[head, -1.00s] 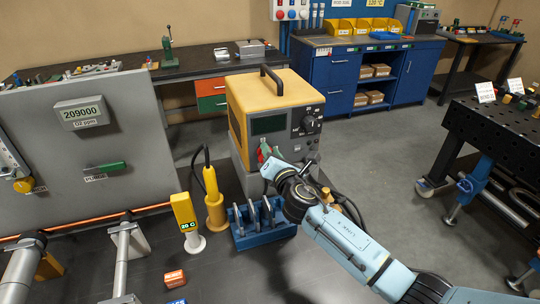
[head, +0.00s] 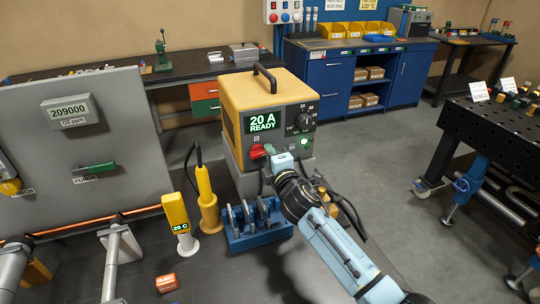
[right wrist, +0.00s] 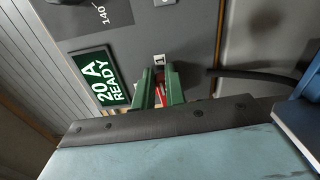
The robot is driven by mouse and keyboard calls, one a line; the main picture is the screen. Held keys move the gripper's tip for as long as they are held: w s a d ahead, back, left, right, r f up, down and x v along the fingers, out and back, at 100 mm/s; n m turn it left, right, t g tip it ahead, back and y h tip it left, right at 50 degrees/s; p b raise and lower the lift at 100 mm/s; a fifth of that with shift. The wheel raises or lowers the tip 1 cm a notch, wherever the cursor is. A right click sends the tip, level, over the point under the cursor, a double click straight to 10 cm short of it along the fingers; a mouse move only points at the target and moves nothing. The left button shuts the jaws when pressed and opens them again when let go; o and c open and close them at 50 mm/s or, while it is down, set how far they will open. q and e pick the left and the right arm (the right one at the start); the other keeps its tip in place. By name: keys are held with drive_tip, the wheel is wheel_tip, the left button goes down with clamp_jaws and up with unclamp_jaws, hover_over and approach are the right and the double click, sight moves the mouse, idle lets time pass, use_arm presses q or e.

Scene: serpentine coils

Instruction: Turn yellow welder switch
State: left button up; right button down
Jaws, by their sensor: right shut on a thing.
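The yellow welder (head: 265,92) stands on a grey base in the middle of the head view. My left gripper is not in view.
A blue rack with discs (head: 256,239) and a yellow torch (head: 207,200) stand in front of the welder. A grey panel (head: 110,150) is at the left. A black perforated table (head: 500,140) is at the right, with open floor between.

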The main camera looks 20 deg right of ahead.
drive_tip(key=shift+s+a+f+m, duration=0.1)
drive_tip(key=shift+a+f+m, duration=0.2)
drive_tip(key=shift+a, duration=0.2)
drive_tip(key=shift+r, duration=0.1)
drive_tip(key=c, duration=1.6)
unclamp_jaws()
drive_tip(key=shift+c, duration=0.2)
drive_tip(key=shift+o, duration=1)
drive_tip(key=shift+a, duration=0.2)
drive_tip(key=s, duration=1.3)
drive_tip(key=shift+d, duration=0.4)
